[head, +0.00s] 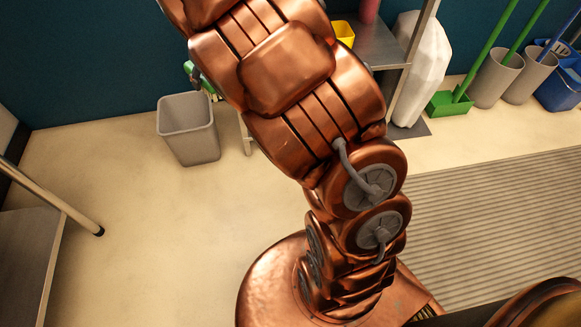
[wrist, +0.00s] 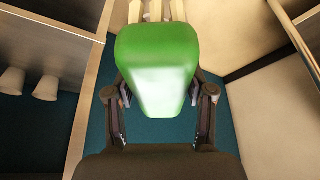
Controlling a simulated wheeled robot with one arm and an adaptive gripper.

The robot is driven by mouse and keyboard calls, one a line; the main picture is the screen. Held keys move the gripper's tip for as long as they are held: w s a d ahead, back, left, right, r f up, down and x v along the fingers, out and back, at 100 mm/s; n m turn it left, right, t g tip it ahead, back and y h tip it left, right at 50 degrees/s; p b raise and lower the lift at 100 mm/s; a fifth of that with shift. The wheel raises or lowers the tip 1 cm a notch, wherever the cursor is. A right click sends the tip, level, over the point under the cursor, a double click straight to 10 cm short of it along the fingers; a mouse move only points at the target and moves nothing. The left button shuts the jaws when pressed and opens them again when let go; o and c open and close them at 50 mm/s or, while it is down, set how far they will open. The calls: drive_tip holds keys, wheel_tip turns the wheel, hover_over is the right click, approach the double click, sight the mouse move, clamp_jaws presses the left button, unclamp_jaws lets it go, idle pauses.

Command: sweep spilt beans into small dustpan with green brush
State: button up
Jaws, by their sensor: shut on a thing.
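The green brush (wrist: 158,55) fills the middle of the wrist view as a smooth, rounded green block. My gripper (wrist: 158,95) is shut on it, one finger on each side. Pale strips show beyond its far end; I cannot tell whether they are bristles. In the head view, a small bit of green (head: 190,70) shows beside my copper arm, above and behind a grey bin; most of that area is hidden by the arm. I can make out neither spilt beans nor a small dustpan in either view.
The grey bin (head: 188,130) stands on the floor left of my arm. A metal shelf unit (head: 375,45) holds a yellow container (head: 343,32). A green long-handled dustpan (head: 450,104) and grey buckets (head: 496,78) stand at right.

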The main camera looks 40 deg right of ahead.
drive_tip(key=w+d+f+n+y+b, duration=0.15)
drive_tip(key=d+f+b, duration=0.3)
drive_tip(key=f, duration=0.95)
drive_tip(key=w+d+f+n+b, duration=0.25)
drive_tip(key=d+f, duration=0.25)
drive_tip(key=f, duration=0.8)
drive_tip(key=shift+s+d+f+n+g+y+b, duration=0.25)
drive_tip(key=shift+s+d+f+b, duration=1.2)
drive_tip(key=shift+f, duration=4.1)
drive_tip(key=shift+s+d+f+n+g+b, duration=0.1)
drive_tip(key=shift+s+d+f+n+b, duration=1.2)
drive_tip(key=shift+f, duration=4.2)
drive_tip(key=shift+s+d+f+m+g+y+b, duration=0.15)
drive_tip(key=shift+s+d+f+m+b, duration=0.5)
drive_tip(key=shift+s+d+f, duration=3.25)
drive_tip(key=w+f+p, duration=0.1)
drive_tip(key=f, duration=0.1)
drive_tip(key=w+f+p, duration=0.1)
drive_tip(key=w+f, duration=0.1)
drive_tip(key=shift+w+f, duration=0.25)
drive_tip(key=shift+c, duration=0.6)
drive_tip(key=shift+s+d, duration=0.25)
drive_tip(key=shift+d, duration=0.45)
wheel_tip(320, 180, up, 8)
drive_tip(key=shift+s+r, duration=0.1)
